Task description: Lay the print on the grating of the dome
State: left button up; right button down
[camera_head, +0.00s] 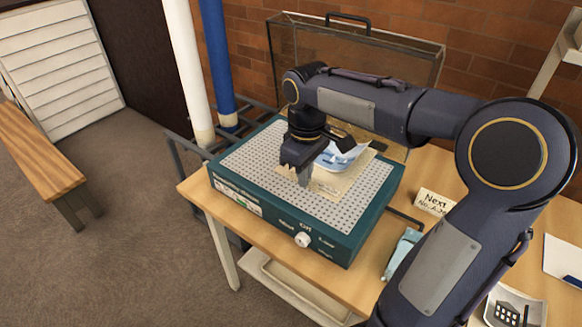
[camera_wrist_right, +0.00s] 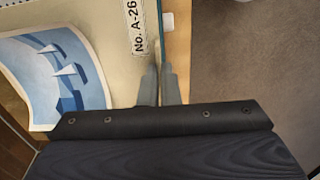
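The print shows white sailboats on blue (camera_wrist_right: 62,68) and curls up on a beige sheet with a label "No. A-26" (camera_wrist_right: 133,28). In the head view the print (camera_head: 340,155) and the beige sheet (camera_head: 335,184) lie over the pale perforated grating (camera_head: 262,155) of a teal box. My right gripper (camera_head: 303,178) points down at the sheet's near left part. In the right wrist view its fingers (camera_wrist_right: 159,85) are close together beside the sheet's edge; whether they pinch it is unclear. The clear dome (camera_head: 420,62) stands open behind the grating. My left gripper is not in view.
The teal box (camera_head: 340,246) with a white knob stands on a wooden table (camera_head: 250,238). White and blue posts rise behind the table's left side.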

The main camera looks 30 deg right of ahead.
jog(key=w+f, duration=0.1)
jog(key=w, duration=0.1)
jog(key=w+f+p, duration=0.1)
jog(key=w, duration=0.1)
jog(key=w+f, duration=0.1)
jog(key=w, duration=0.1)
jog(key=shift+w+a, duration=0.1)
jog(key=shift+w, duration=0.3)
jog(key=p, duration=0.1)
send_over(279, 191)
jog(key=f, duration=0.3)
jog(key=s+f, duration=0.1)
jog(key=f, duration=0.1)
jog(key=shift+w+f, duration=0.35)
notch_tip(279, 191, down, 3)
jog(key=shift+f, duration=0.1)
jog(key=shift+f, duration=0.15)
jog(key=c, duration=1.7)
grip_release()
jog(key=shift+c, duration=0.2)
jog(key=shift+o, duration=0.5)
